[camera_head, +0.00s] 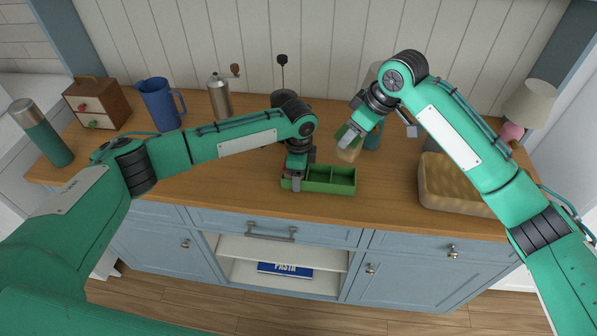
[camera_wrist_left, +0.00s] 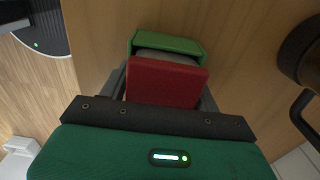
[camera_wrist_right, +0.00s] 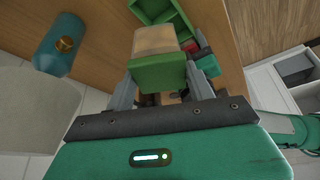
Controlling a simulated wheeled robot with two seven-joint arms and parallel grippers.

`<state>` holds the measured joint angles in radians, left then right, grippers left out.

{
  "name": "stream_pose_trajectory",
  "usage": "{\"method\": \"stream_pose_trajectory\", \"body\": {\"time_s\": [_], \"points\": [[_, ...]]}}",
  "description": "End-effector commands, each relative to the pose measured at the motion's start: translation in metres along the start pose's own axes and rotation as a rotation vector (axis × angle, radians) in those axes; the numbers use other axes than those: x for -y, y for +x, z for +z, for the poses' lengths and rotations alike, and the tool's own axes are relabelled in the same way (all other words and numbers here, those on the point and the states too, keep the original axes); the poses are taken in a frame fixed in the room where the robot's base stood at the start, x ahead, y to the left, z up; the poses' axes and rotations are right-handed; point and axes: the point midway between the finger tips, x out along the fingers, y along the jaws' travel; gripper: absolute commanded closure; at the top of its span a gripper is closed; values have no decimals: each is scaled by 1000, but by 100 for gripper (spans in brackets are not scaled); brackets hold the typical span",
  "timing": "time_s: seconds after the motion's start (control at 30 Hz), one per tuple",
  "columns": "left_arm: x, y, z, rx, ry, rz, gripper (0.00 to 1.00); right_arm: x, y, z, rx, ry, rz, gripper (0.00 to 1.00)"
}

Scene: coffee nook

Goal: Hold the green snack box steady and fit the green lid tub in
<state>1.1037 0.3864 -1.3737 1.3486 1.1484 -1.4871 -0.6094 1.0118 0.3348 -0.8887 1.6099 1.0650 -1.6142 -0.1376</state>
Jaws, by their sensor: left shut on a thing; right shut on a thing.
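The green snack box (camera_head: 335,188) sits near the front edge of the wooden counter, with its middle and right compartments empty. My left gripper (camera_head: 294,180) is shut on its left end. In the left wrist view a red-lidded tub (camera_wrist_left: 168,82) is between the fingers, at the green box end (camera_wrist_left: 165,42); how deep it sits is hidden. My right gripper (camera_head: 362,138) is shut on the green lid tub (camera_head: 347,153), which has a pale body. It is held tilted, behind and above the box's right part. The tub also shows in the right wrist view (camera_wrist_right: 158,72).
A tan ribbed basket (camera_head: 450,190) lies to the right, under my right arm. A blue mug (camera_head: 160,104) and a metal grinder (camera_head: 220,97) stand at the back left. Counter between box and basket is clear.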

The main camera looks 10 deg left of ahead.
Motion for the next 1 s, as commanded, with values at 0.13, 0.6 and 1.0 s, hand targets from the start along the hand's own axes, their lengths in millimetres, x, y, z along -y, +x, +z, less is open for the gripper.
{"method": "stream_pose_trajectory", "body": {"time_s": [0.13, 0.6, 1.0], "points": [[0, 0, 0, 0, 0, 0, 61, -1, 0, 0, -1, -89, -37, 70], [0, 0, 0, 0, 0, 0, 61, 0, 0, 0, -1, -444, -184, 70], [0, 0, 0, 0, 0, -1, 61, 0, 2, 1, -1, -444, -184, 70]]}}
